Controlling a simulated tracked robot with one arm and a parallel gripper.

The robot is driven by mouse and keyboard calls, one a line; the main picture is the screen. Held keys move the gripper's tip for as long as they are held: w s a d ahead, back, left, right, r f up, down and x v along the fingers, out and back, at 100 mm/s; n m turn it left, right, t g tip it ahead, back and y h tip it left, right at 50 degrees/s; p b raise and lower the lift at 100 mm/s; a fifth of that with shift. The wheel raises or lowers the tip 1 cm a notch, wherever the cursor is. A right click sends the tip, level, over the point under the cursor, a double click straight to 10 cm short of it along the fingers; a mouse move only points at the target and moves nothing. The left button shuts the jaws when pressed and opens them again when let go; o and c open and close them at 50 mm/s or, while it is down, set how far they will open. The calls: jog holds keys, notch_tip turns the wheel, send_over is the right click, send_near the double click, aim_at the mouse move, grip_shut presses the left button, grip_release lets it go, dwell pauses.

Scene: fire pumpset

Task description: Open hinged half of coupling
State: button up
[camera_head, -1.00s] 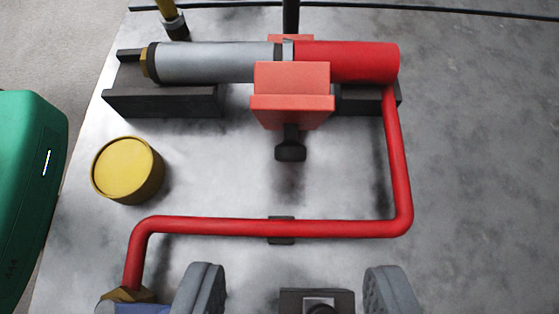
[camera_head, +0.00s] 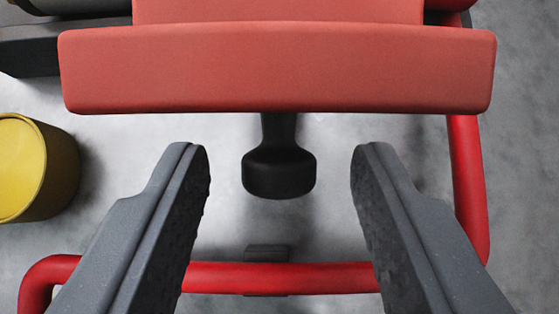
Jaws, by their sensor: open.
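The light red coupling half (camera_head: 275,68) fills the top of the view as a wide block with a flange along its front edge. A black knob on a short stem (camera_head: 279,172) sticks out below the flange. My gripper (camera_head: 280,165) is open, with one grey finger on each side of the knob and a clear gap on both sides. The fingers touch nothing that I can see. The pipe joint behind the coupling is mostly hidden by the block.
A red pipe (camera_head: 285,278) runs across below the knob, held by a small dark clip (camera_head: 267,257), and rises at the right. A yellow round cap (camera_head: 35,168) stands at the left. A dark support block (camera_head: 30,50) is at the upper left. Grey metal plate lies beneath.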

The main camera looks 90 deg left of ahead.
grip_shut()
jog(key=shift+a+r+h+b, duration=0.55)
jog(key=shift+r+h+b, duration=0.3)
jog(key=shift+h, duration=0.35)
grip_release()
jog(key=p+v, duration=0.1)
jog(key=v, duration=1.2)
jog(key=shift+d+r, duration=0.2)
jog(key=shift+r, duration=0.1)
